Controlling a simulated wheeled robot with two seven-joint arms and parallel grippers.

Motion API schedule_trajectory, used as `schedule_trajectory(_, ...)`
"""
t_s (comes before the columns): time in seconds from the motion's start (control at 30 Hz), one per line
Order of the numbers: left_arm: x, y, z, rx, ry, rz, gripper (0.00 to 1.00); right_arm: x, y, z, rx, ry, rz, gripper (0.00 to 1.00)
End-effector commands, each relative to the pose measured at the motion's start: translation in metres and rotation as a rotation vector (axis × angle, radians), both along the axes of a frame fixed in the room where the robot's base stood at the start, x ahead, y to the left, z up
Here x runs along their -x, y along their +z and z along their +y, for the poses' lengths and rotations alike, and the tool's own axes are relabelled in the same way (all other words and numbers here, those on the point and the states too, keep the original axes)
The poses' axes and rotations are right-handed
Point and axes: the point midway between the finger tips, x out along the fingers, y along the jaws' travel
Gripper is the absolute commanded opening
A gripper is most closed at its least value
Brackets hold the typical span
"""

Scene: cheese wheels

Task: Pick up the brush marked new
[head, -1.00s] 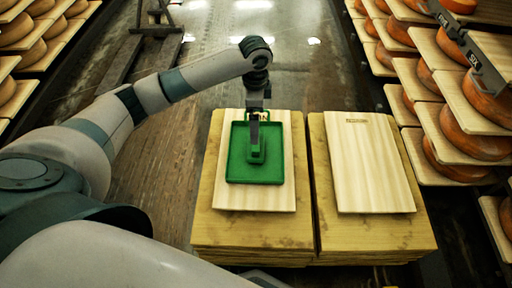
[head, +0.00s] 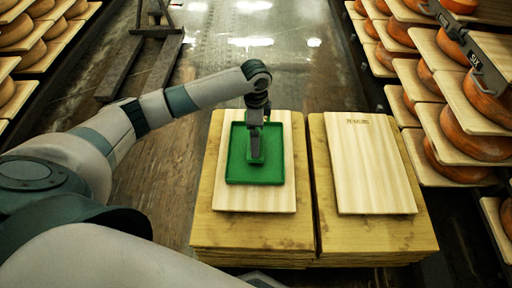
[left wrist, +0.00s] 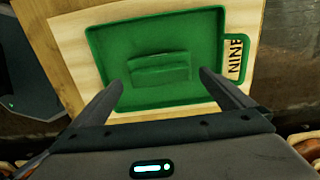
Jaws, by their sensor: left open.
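A green tray (head: 237,172) with a raised rim and a loop handle lies on a pale board on the left stack. Inside it is a green block-like piece (left wrist: 160,68), which looks like the brush; I can read no "new" mark on it. My left gripper (head: 255,152) points down over this piece. In the left wrist view my open gripper (left wrist: 161,80) has one finger on each side of the piece, apart from it. The fingers partly hide the piece in the head view. My right gripper is not in view.
Dark letters reading "NINE" (left wrist: 236,58) show on the board by the tray's handle. Racks of orange cheese wheels (head: 475,135) stand at right, with more wheels at left.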

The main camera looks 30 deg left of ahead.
Motion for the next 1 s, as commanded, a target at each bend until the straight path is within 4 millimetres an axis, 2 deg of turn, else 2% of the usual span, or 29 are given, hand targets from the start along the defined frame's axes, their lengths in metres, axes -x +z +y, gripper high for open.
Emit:
schedule_trajectory(0.2, 0.000, -0.030, -0.001, -0.001, -0.001, 0.003, 1.00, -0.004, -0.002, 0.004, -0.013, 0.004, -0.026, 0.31)
schedule_trajectory(0.3, 0.000, -0.038, -0.001, -0.001, 0.000, 0.002, 1.00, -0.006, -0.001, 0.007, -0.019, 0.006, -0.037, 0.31)
schedule_trajectory(0.83, 0.000, -0.041, -0.001, -0.001, -0.001, 0.000, 1.00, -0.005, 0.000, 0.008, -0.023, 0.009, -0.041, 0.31)
schedule_trajectory(0.87, 0.000, -0.041, -0.001, -0.001, -0.001, 0.000, 0.98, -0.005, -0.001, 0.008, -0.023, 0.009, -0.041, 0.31)
schedule_trajectory(1.0, 0.000, -0.041, -0.001, -0.001, -0.001, 0.000, 0.66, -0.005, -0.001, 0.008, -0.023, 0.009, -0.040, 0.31)
